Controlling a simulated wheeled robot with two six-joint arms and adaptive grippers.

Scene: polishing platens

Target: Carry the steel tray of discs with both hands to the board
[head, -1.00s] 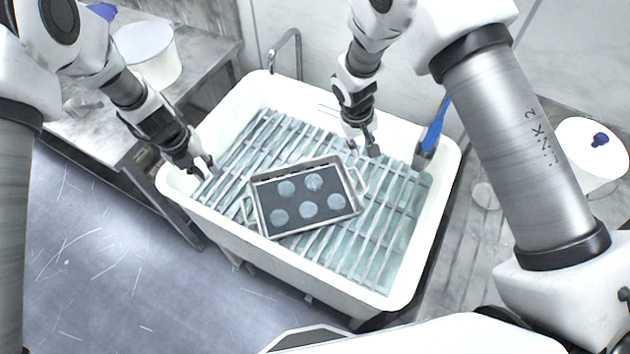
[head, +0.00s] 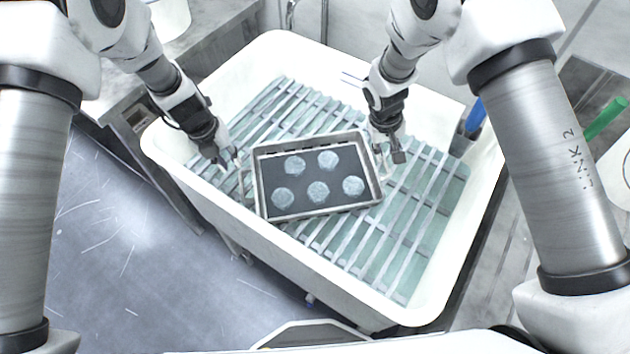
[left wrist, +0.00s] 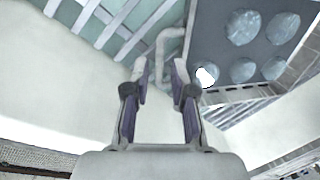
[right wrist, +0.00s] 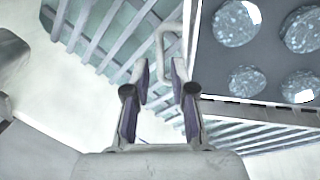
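The steel tray (head: 318,214) sits on the slatted rack in the white basin, with several pale round discs (head: 318,191) on its dark floor. It has a wire handle at each end. My left gripper (head: 230,166) is open at the left handle; in the left wrist view that handle (left wrist: 163,45) lies just ahead of and between the fingertips. My right gripper (head: 390,161) is open at the right handle; in the right wrist view that handle (right wrist: 163,40) shows just beyond the fingertips. Contact cannot be told. I cannot make out the board.
The white basin (head: 455,290) surrounds the slatted rack (head: 400,235), its rim close to both arms. A blue-handled tool (head: 474,118) stands at the basin's right side. A green object (head: 606,118) lies on the right. A grey counter (head: 225,40) is at the back left.

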